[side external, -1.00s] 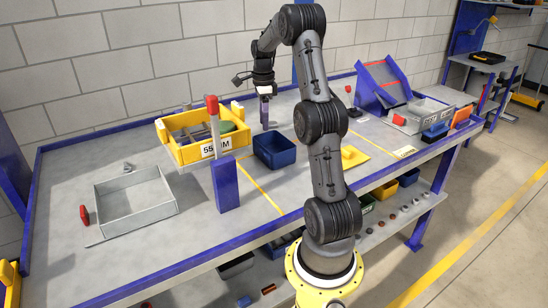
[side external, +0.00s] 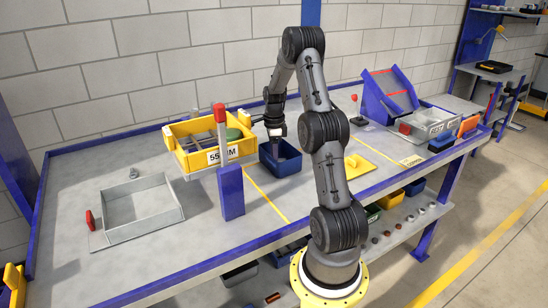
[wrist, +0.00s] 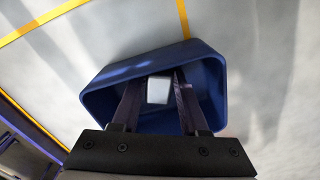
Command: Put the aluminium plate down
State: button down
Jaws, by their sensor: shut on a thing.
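My gripper (wrist: 157,92) points down into the blue bin (wrist: 97,98), its fingers reaching inside the rim. It is shut on the aluminium plate (wrist: 158,90), which shows as a small pale grey piece between the fingertips. Whether the plate touches the bin floor cannot be told. In the side external view my gripper (side external: 277,140) is at the blue bin (side external: 281,162), and the plate cannot be made out there.
A yellow crate (side external: 190,163) with several items stands left of the bin, beside a blue post with a red top (side external: 230,190). A grey tray (side external: 140,225) lies far left. A yellow plate (side external: 350,168) lies right, behind my arm.

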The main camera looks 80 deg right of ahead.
jog(key=shift+f, duration=0.1)
jog(key=c, duration=0.7)
grip_release()
notch_tip(320, 180, up, 12)
dwell(0.4)
